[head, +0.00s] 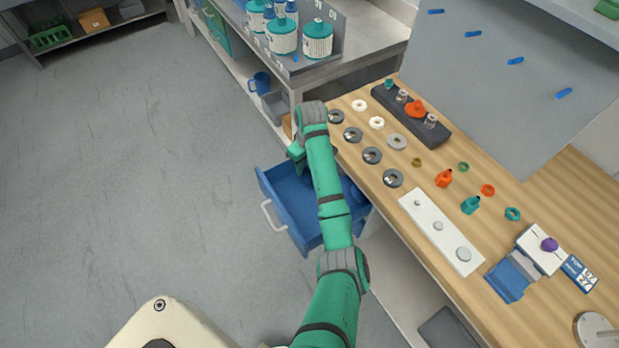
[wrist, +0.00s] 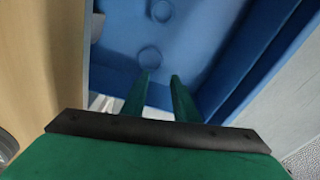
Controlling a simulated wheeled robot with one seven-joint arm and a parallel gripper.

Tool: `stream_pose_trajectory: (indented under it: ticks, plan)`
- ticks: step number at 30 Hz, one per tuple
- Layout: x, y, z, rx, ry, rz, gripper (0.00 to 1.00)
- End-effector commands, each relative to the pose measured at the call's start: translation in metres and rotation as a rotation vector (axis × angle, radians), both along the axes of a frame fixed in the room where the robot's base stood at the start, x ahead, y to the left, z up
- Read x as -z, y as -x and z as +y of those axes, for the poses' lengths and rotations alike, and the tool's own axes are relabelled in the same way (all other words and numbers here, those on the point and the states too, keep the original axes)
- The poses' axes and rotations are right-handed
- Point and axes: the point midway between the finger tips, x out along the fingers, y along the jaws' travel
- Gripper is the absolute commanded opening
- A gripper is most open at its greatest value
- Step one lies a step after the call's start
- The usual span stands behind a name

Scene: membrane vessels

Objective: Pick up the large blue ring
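An open blue drawer (head: 275,205) stands out from under the wooden bench in the head view. The wrist view looks into the blue drawer (wrist: 205,45), where two thin round blue outlines show on its floor. One blue ring (wrist: 150,68) is just beyond my fingertips and another blue ring (wrist: 162,19) is farther off, cut near the top edge. I cannot tell which is larger. My gripper (wrist: 161,78) has its two green fingers apart with nothing between them. In the head view my gripper (head: 298,152) is above the drawer, its fingers mostly hidden by my arm.
The wooden bench (head: 540,190) is close on the right and holds several grey and white rings, small bottles, a dark rack (head: 425,130) and a white plate (head: 455,250). A metal counter (head: 365,45) with teal-capped bottles stands behind. The floor left of the drawer is clear.

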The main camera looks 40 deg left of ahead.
Motion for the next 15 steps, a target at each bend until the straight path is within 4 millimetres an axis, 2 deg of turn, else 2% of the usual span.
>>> stream_pose_trajectory:
  ticks: [3, 11, 15]
  plan:
    - [0.018, 0.000, 0.002, 0.000, 0.001, 0.001, 0.27]
    - [0.035, 0.000, 0.003, 0.000, -0.001, 0.000, 0.27]
    - [0.054, 0.001, 0.002, 0.002, -0.001, 0.001, 0.27]
